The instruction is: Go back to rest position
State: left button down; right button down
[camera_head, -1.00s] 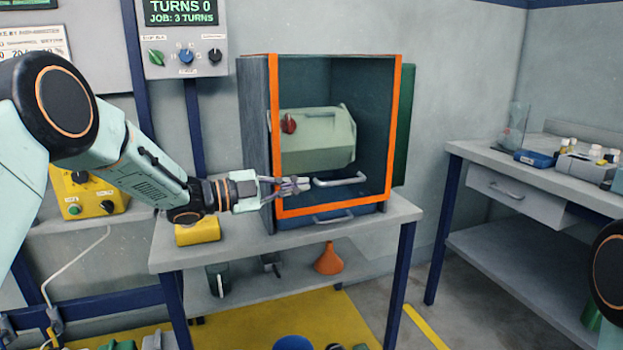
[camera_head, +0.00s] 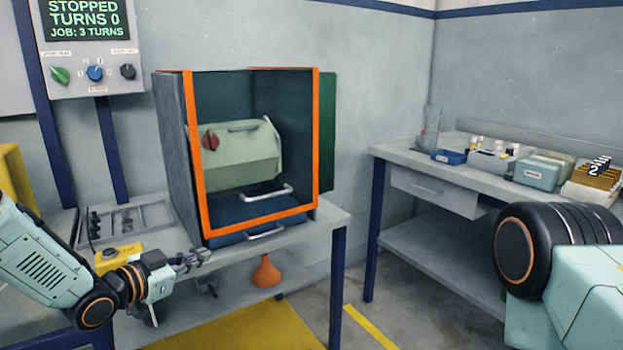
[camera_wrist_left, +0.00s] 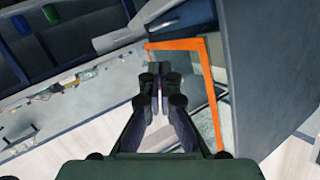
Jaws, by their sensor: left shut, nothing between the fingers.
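My left gripper (camera_head: 196,260) is shut and empty. It is in front of the left part of the grey table (camera_head: 312,222), to the lower left of the orange-framed cabinet (camera_head: 257,224). The gripper's fingers also show in the left wrist view (camera_wrist_left: 160,92), close together, with the orange frame edge (camera_wrist_left: 209,90) beyond them to the right. Part of my right arm shows at the right edge of the head view, but its gripper is out of view.
A pale green barrel (camera_head: 245,160) with a red knob sits inside the cabinet. A tray with compartments (camera_head: 155,212) and a yellow block (camera_head: 118,255) are near my left arm. A side bench (camera_head: 400,160) stands at the right. An orange funnel (camera_head: 266,273) is below the table.

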pick_arm(q)
jog(key=s+d+f+n+g+y, duration=0.2)
jog(key=s+f+n+g+y, duration=0.4)
jog(key=s+f, duration=1.05)
jog(key=s+f+n+g, duration=0.2)
jog(key=s+f, duration=0.3)
jog(key=s, duration=0.9)
jog(key=s+f+n+g+y, duration=0.1)
jog(key=s+f+g, duration=0.4)
jog(key=s, duration=0.9)
jog(key=shift+s+a+f+n+g+y, duration=0.3)
jog(key=shift+s+a+f+n, duration=0.1)
jog(key=shift+f, duration=0.15)
jog(key=c, duration=2.1)
grip_release()
